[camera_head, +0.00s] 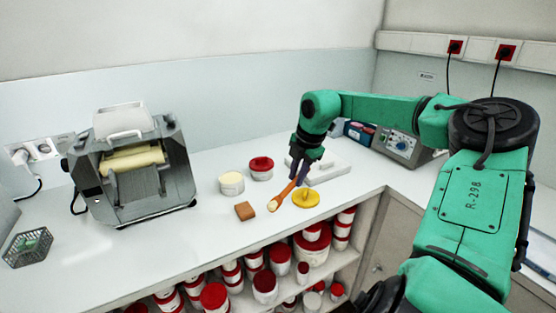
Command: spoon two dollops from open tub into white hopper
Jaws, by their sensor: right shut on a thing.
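My right gripper (302,165) points down over the bench and is shut on an orange-brown spoon (286,193). The spoon slants down to the left, and its pale, cream-coloured head (273,206) is above the bench, right of the brown block. I cannot tell whether the paleness is a dollop or the spoon's bowl. The open tub (231,185), white with a cream-coloured top, stands left of the gripper, apart from the spoon. The white hopper (122,119) sits on top of the grey mill (130,165) at the left. My left gripper is not in view.
A red-lidded tub (261,167) stands behind the open tub. A brown block (245,211) and a yellow round knobbed piece (306,198) lie near the front. A white flat device (325,168) is behind the gripper. Bench between mill and tubs is clear.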

